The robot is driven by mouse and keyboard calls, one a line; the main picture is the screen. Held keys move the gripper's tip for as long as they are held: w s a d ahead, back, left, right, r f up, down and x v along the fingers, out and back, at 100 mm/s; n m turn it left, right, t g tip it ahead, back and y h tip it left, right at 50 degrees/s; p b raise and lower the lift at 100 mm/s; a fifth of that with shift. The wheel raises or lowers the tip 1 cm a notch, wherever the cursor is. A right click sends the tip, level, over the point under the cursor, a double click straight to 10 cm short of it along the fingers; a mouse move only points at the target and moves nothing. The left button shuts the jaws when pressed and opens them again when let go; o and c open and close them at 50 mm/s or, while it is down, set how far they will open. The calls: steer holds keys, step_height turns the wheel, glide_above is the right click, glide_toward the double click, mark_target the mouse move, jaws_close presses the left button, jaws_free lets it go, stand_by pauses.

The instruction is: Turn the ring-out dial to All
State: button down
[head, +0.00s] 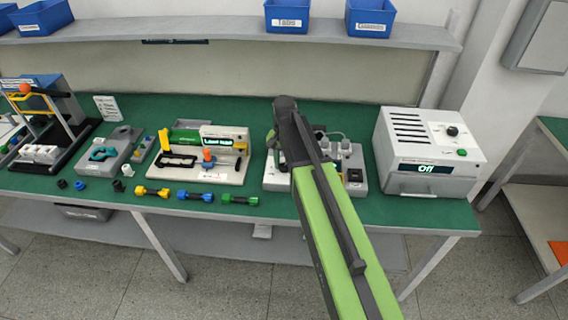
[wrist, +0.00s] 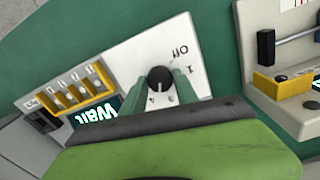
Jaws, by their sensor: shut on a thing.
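The ring-out dial (wrist: 160,78) is a round black knob on a white panel (wrist: 112,62) in the wrist view. My gripper (wrist: 162,85) is shut on it, one greenish finger on each side. An "Off" label and a "1" stand beside the knob. Small marks below it are too small to read, and I cannot tell where the knob points. A lit display (wrist: 96,114) on the same panel reads "Wait", turned over in the picture. In the head view my arm hides the dial and fingertips over the grey test station (head: 276,180).
Yellow-framed slots (wrist: 75,90) sit beside the display. A white oven (head: 422,150) reading "Off" stands to the right. A white fixture board (head: 232,176) is to the left, with several coloured parts in front. Blue bins (head: 286,17) stand on the shelf above.

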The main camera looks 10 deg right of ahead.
mark_target(284, 166)
steer(key=m, duration=0.5)
steer(key=shift+m, duration=0.3)
steer(key=m, duration=0.5)
steer(key=shift+m, duration=0.3)
steer(key=c, duration=0.9)
jaws_free()
steer(key=shift+c, duration=0.2)
steer(key=shift+r, duration=0.1)
step_height(284, 166, up, 17)
steer(key=p, duration=1.7)
